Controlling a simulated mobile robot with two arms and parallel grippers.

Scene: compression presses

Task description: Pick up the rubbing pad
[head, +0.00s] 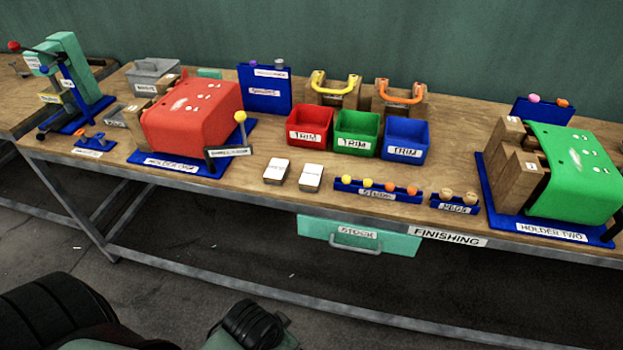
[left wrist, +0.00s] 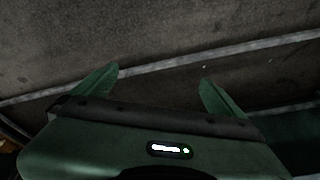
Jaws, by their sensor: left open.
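No object carries a label that I can read as the rubbing pad. Two small blocks with white labelled tops, the left block (head: 276,171) and the right block (head: 311,177), lie side by side near the bench's front edge. At the back stand two wooden pieces with curved handles, one with a yellow handle (head: 334,84) and one with an orange handle (head: 400,92). I cannot tell which of these is the pad. My left gripper (left wrist: 160,88) is open and empty in the left wrist view, with floor and a metal rail beyond it. My right gripper is not in view.
The wooden bench (head: 290,225) holds a red press form (head: 195,115), a green press form (head: 575,175), and red (head: 308,137), green (head: 356,144) and blue (head: 404,150) trim bins. Blue racks (head: 378,197) line the front edge. A green drawer (head: 358,236) hangs below.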

